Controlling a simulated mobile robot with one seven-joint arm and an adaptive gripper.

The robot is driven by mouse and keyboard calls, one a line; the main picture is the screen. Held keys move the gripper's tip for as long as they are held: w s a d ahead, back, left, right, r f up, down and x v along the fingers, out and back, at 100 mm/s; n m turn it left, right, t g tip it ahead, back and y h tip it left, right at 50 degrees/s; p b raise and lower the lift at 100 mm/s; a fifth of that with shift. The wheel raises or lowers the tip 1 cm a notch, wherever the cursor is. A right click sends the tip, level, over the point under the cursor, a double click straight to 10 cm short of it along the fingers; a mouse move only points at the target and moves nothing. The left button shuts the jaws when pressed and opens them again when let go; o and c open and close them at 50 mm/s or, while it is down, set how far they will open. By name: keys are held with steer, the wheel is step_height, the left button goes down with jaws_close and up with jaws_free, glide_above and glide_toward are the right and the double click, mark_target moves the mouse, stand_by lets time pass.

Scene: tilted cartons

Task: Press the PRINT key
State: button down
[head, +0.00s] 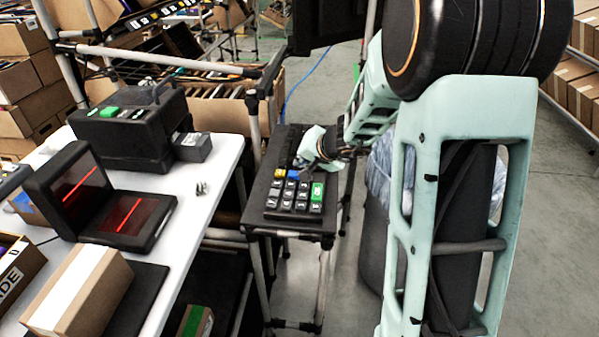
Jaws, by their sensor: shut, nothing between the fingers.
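A dark keypad (272,213) with several grey keys lies on a small black stand. The key labels are too small to read, so I cannot tell which one is PRINT. My gripper (303,168) is shut and empty at the far edge of the keypad, close to the blue key. My wrist hides part of the far side, and I cannot tell whether the fingertips touch a key.
A black machine (125,137) with a green button stands on the white table (203,185) at left. A scanner with red lit windows (125,214) and a carton (80,292) are nearer. A bin with a clear liner (379,175) stands right of the stand. Metal rails run behind.

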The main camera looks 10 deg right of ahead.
steer(key=shift+r+p, duration=1.25)
steer(key=shift+r, duration=0.9)
